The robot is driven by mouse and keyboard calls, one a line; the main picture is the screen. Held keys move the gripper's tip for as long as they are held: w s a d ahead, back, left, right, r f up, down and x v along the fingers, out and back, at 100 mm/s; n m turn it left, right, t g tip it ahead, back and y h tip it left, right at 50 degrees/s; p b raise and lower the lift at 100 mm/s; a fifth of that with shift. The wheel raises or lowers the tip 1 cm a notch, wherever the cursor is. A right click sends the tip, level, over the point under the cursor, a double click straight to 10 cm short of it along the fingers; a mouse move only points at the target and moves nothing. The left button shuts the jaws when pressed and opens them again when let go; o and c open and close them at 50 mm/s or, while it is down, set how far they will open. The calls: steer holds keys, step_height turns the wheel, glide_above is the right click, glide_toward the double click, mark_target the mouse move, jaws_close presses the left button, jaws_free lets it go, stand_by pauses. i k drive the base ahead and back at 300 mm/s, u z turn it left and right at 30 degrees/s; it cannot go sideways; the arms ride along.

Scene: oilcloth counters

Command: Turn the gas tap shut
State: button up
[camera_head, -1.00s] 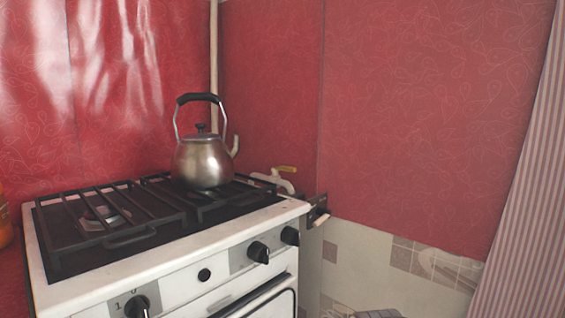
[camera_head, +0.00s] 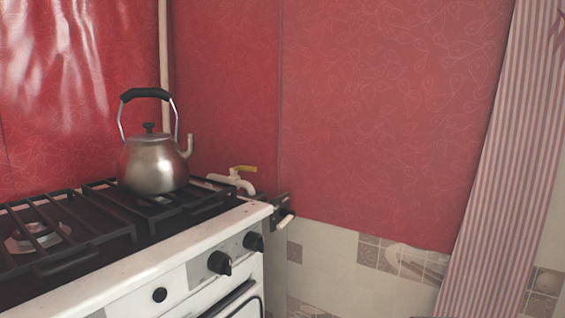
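The gas tap (camera_head: 243,169) has a yellow lever handle on a cream-white pipe. It sits low against the red wall, just behind the stove's back right corner and right of the kettle. Its lever lies roughly level, pointing to the right in the picture. The lower part of the pipe is partly hidden by the stove. My gripper is not in view.
A metal kettle (camera_head: 153,165) stands on the back of the gas stove (camera_head: 150,262), which has black grates and front knobs. A small dark bracket (camera_head: 283,212) sticks out at the stove's right corner. A striped curtain (camera_head: 490,170) hangs at the right.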

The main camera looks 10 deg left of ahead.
mark_target(234, 170)
steer(key=z, duration=0.1)
steer(key=k, duration=1.1)
steer(key=u, duration=0.6)
steer(key=i, duration=0.75)
